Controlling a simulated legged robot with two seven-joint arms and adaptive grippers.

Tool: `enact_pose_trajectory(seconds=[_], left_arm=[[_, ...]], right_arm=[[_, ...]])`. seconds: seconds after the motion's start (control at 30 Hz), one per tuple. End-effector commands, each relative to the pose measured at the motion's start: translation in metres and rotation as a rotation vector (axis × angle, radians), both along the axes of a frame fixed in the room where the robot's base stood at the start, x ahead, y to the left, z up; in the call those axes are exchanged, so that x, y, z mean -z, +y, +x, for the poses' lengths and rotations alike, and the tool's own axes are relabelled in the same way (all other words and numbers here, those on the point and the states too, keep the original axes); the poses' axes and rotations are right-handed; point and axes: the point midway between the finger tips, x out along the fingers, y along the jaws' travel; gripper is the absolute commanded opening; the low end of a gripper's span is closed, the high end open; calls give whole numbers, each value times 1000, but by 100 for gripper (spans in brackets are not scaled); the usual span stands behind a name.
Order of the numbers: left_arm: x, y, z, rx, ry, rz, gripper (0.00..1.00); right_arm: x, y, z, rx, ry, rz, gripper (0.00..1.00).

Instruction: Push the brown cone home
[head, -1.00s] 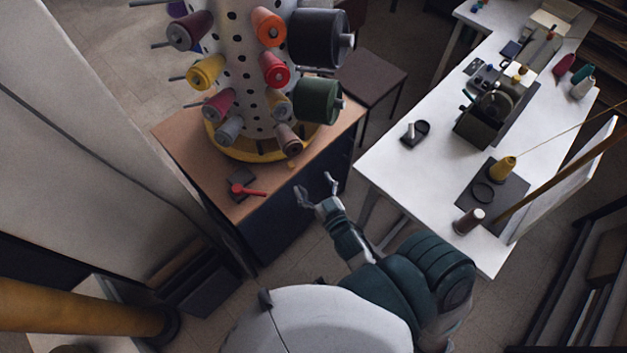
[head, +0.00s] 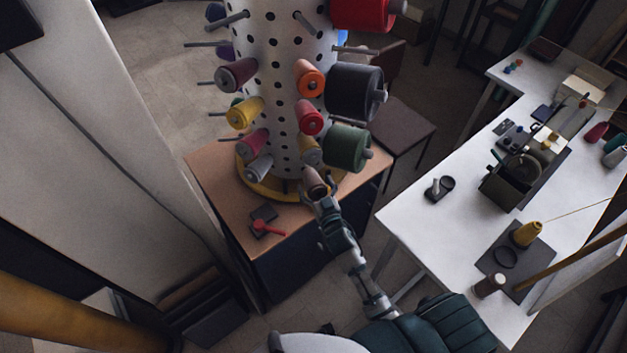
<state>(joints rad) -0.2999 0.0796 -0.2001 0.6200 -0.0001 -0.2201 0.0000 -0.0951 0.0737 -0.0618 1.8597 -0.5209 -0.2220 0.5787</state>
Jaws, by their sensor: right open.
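The brown cone (head: 315,180) sits low on the front of the white perforated column (head: 275,110), its near end facing me. My right gripper (head: 319,190) is open at the cone's near end, with its fingers apart on either side of it in the picture. I cannot tell whether they touch it. The gripper hides the cone's lower part, and the peg under the cone is not visible. My left gripper is out of view.
A red-handled tool (head: 268,227) lies on the wooden cabinet top (head: 222,190). A white table (head: 420,222) stands at the right.

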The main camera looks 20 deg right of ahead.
Motion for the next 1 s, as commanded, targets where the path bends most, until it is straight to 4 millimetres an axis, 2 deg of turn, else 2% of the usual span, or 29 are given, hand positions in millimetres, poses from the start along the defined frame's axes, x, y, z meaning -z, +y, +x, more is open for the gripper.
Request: enact_pose_trajectory(seconds=[0.17, 0.47, 0.6, 0.63, 0.67, 0.73, 1.0], left_arm=[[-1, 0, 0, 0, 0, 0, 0], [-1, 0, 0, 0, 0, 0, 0], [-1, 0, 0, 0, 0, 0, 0], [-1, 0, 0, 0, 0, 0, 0], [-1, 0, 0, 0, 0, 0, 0], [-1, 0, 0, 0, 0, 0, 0], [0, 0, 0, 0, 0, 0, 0]], right_arm=[[0, -1, 14, 0, -1, -2, 92], [0, -1, 15, 0, 0, -1, 92], [0, -1, 15, 0, 0, -1, 57], [0, -1, 15, 0, 0, -1, 49], [0, -1, 15, 0, 0, -1, 46], [0, -1, 15, 0, 0, -1, 43], [1, -1, 17, 0, 0, -1, 43]])
